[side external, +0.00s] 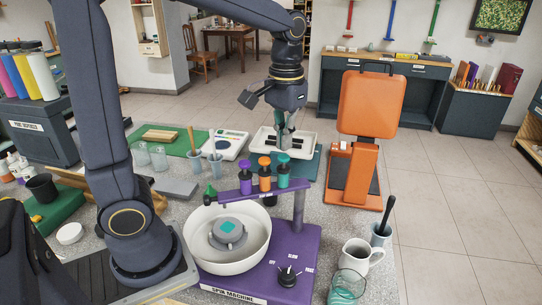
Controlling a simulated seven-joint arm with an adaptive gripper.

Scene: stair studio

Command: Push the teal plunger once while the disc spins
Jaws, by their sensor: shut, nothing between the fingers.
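The teal plunger (283,170) stands upright at the right end of a row on the purple arm of the spin machine (305,242). An orange plunger (265,173) and a purple plunger (245,176) stand to its left. Below the arm, the disc (227,232) with a teal square on it sits in a white bowl (252,252). I cannot tell from one frame whether it turns. My gripper (281,147) points down, shut and empty. In the picture its tips are just above the teal plunger's top; I cannot tell whether they touch.
A black dial (288,276) is on the machine's front right. A white mug (358,258), a glass of teal liquid (345,288) and a dark cup with a brush (381,233) stand at right. An orange press (367,130) and a white tray (303,140) are behind.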

